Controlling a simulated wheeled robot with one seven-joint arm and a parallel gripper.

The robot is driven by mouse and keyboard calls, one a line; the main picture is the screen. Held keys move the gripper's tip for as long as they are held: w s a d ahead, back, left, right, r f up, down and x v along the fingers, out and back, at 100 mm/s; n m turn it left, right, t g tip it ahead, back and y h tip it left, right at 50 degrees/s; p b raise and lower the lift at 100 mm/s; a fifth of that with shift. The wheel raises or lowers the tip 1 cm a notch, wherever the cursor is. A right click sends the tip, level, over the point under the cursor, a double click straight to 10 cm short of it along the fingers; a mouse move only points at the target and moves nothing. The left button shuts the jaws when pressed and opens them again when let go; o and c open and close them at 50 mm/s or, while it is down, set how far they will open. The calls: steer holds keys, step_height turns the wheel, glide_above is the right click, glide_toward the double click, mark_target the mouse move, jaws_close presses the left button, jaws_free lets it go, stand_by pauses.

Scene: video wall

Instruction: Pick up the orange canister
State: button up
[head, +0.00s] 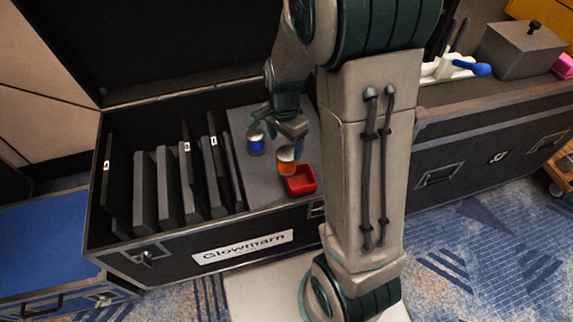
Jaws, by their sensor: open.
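The orange canister (287,167) has a pale silvery lid and stands upright on the grey surface inside the open black case. My gripper (283,138) is open, pointing down just above and behind the canister's top. I cannot tell from this view whether a finger touches it. A blue canister (255,143) with a similar pale lid stands to the left, close to the gripper. A small red square tray (301,181) sits right beside the orange canister, at its front right.
Upright dark panels (168,190) fill the left of the black case (150,252), whose lid stands open behind. On another case at the right are a grey box (522,50), a blue-ended item (472,66) and a pink object (564,67). A blue-topped case (50,235) lies at lower left.

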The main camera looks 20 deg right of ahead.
mark_target(285, 151)
step_height(285, 151, down, 3)
steer(key=shift+f+b, duration=0.2)
steer(key=shift+b, duration=0.25)
steer(key=shift+s+d+f+b, duration=0.15)
steer(key=shift+f+b, duration=0.65)
steer(key=shift+f, duration=0.55)
steer(key=shift+s+f+b, duration=0.15)
steer(key=shift+f+b, duration=0.65)
steer(key=shift+f, duration=0.5)
steer(key=shift+r, duration=0.1)
steer(key=c, duration=1.2)
